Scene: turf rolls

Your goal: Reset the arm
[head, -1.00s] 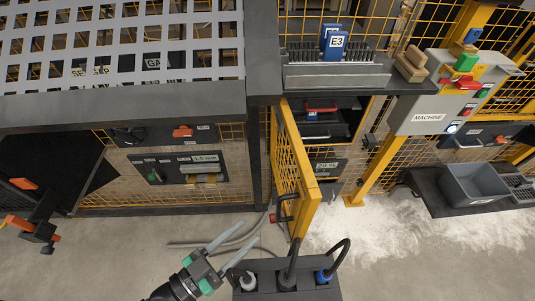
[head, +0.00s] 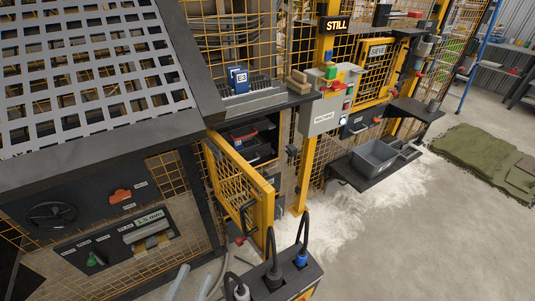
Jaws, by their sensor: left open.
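My left gripper (head: 191,283) shows only as two pale grey fingertips at the bottom edge of the head view. The fingertips stand apart with nothing between them, so it is open. The rest of that arm is out of frame. The fingertips are over the floor, left of a black box with several cable plugs (head: 272,280). My right gripper is not in view.
A yellow mesh door (head: 240,190) stands open above the plug box. A grey machine control box (head: 325,108) and a grey bin (head: 375,157) on a dark shelf are to the right. White powder covers the floor nearby. Green turf (head: 485,160) lies far right; floor before it is clear.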

